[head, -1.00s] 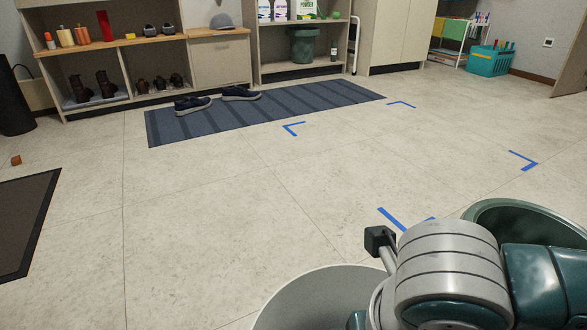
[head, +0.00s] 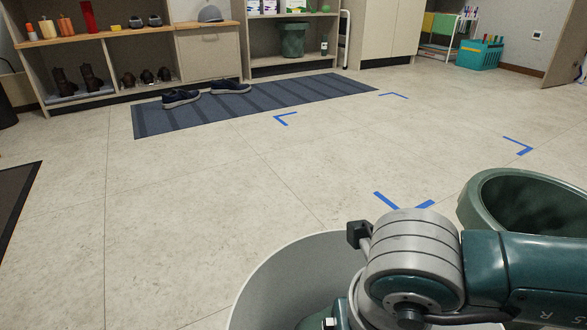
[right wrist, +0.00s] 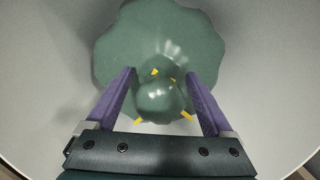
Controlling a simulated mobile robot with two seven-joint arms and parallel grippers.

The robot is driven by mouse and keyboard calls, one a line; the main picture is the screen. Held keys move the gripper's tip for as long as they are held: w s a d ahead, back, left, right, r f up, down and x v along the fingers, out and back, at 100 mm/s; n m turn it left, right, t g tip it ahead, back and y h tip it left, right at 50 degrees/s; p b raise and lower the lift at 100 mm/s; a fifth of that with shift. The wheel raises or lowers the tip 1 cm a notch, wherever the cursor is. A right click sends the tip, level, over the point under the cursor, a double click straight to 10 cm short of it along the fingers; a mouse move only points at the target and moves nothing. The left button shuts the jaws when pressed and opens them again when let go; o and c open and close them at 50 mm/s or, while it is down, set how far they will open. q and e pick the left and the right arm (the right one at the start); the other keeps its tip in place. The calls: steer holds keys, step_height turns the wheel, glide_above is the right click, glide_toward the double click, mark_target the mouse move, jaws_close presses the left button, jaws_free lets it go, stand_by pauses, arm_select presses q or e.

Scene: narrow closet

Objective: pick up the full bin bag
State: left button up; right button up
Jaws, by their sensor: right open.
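The full bin bag (right wrist: 155,45) is dark green and lies inside a pale round bin (right wrist: 40,90) in the right wrist view. Its bunched knot (right wrist: 158,97) with yellow ties faces the camera. My right gripper (right wrist: 163,75) is open, with one purple finger on each side of the knot and gaps between. In the head view the pale bin (head: 265,285) stands at the bottom, partly covered by my right arm. The bag and right fingertips are hidden there. My left gripper is in neither view.
A green open container (head: 520,178) stands just right of the pale bin. Blue tape corners (head: 392,202) mark the floor ahead. A striped rug (head: 260,100) with dark shoes (head: 181,98) lies before the shelves (head: 115,65). The middle floor is clear.

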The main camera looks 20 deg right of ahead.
steer(key=shift+r, duration=0.1)
steer(key=shift+c, duration=0.2)
jaws_close()
stand_by(0.6)
